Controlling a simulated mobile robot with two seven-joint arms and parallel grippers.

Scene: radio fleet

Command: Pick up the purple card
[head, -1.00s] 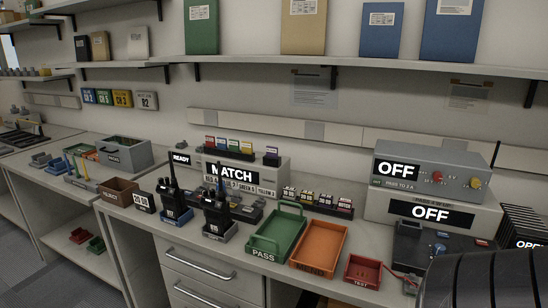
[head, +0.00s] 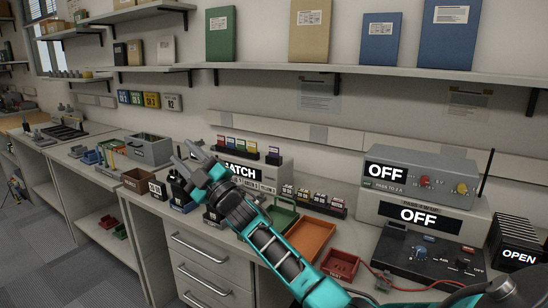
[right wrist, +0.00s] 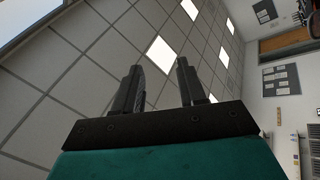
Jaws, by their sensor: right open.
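Several small coloured cards stand in a dark rack (head: 240,154) on top of the MATCH box (head: 268,174) in the head view. A separate small card with a purplish top (head: 273,152) stands at the right end of that box; it is too small to be sure of its colour. My right gripper (head: 186,158) is open and empty, to the left of the rack and apart from it. My right arm covers part of the box and bench. In the right wrist view the open fingers (right wrist: 158,88) have only ceiling and wall behind them. My left gripper is out of view.
A green tray (head: 283,217), an orange tray (head: 312,240) and a small red tray (head: 341,263) lie on the bench under or beside my arm. Radios stand near my gripper. Grey OFF units (head: 425,175) stand at right. A shelf (head: 330,68) runs above.

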